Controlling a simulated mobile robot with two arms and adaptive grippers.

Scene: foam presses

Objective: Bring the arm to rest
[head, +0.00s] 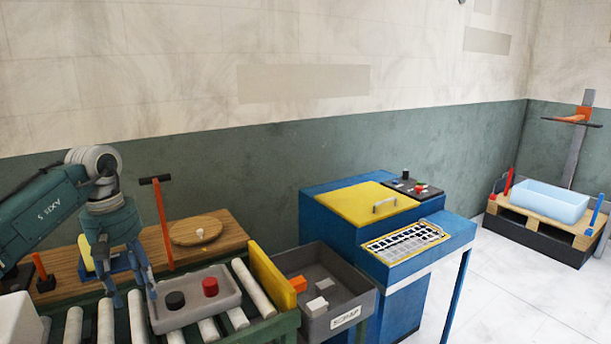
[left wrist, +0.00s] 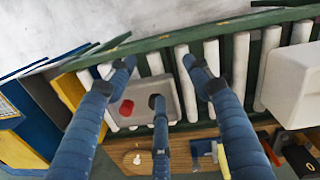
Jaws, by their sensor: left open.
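My left gripper (head: 128,295) hangs fingers-down over the roller conveyor, at the left edge of a grey tray (head: 190,314). Its blue fingers are spread and nothing shows between them in the head view. In the left wrist view the gripper (left wrist: 158,72) is open, with the tray (left wrist: 174,112) seen beyond the fingers. I cannot tell whether a fingertip touches the tray. My left arm (head: 45,215) comes in from the left. My right gripper is not in view.
A wooden bench (head: 225,233) with a round wooden lid (head: 197,231) and an upright orange-handled tool (head: 163,225) stands behind the conveyor. A scrap bin (head: 345,322), a yellow plate (head: 272,280) and a blue press (head: 325,228) stand right. A white box (left wrist: 288,92) sits on the rollers.

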